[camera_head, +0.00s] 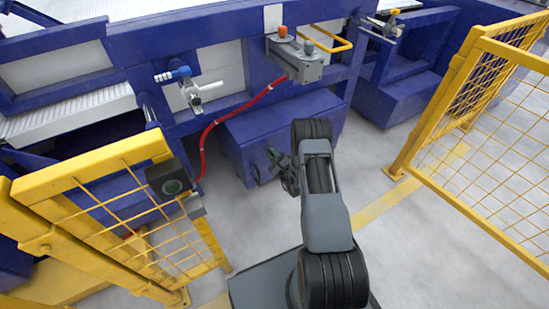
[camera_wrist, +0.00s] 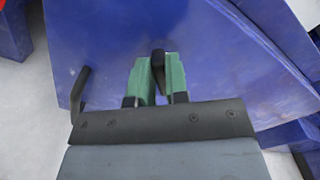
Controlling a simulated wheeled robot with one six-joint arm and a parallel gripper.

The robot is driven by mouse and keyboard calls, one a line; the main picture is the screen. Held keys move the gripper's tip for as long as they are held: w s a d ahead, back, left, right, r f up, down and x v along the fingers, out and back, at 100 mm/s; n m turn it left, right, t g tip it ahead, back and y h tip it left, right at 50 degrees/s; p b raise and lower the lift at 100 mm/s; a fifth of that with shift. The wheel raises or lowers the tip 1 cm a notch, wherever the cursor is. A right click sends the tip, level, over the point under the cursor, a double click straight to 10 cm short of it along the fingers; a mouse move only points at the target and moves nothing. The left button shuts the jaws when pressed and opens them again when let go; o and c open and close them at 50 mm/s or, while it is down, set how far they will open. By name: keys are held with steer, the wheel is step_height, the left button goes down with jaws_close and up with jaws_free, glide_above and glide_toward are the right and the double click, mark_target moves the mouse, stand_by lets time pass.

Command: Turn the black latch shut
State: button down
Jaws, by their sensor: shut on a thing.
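My gripper (camera_wrist: 160,82) is shut on the black latch (camera_wrist: 158,58) in front of a blue box (camera_wrist: 215,55). The latch's rounded dark end shows between the two green fingers; the rest of it is hidden by them. In the head view my gripper (camera_head: 278,172) is small and dark against the front of the blue box (camera_head: 320,115). The latch cannot be made out there, and its exact angle cannot be told.
A thin black bent bar (camera_wrist: 80,92) stands left of my gripper. A red hose (camera_head: 225,115) hangs left of the box from a grey unit (camera_head: 300,62). Yellow mesh fences stand at left (camera_head: 95,205) and right (camera_head: 470,110). Grey floor is open right of my arm.

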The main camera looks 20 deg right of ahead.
steer(key=shift+a+f+n+b, duration=0.15)
steer(key=shift+n+b, duration=0.55)
steer(key=shift+n, duration=0.95)
steer(key=shift+f+n+b, duration=0.2)
steer(key=shift+n+b, duration=0.55)
steer(key=shift+n, duration=0.85)
steer(key=shift+a+f+n+b, duration=0.15)
steer(key=shift+n+b, duration=0.55)
steer(key=shift+n, duration=0.95)
steer(key=c, duration=1.1)
jaws_free()
steer(key=s+p, duration=0.1)
steer(key=s, duration=0.3)
steer(key=s+d+p, duration=0.1)
steer(key=s, duration=0.4)
steer(key=s+p, duration=0.1)
steer(key=s, duration=0.3)
steer(key=shift+s+d+p, duration=0.35)
steer(key=shift+s+p, duration=0.05)
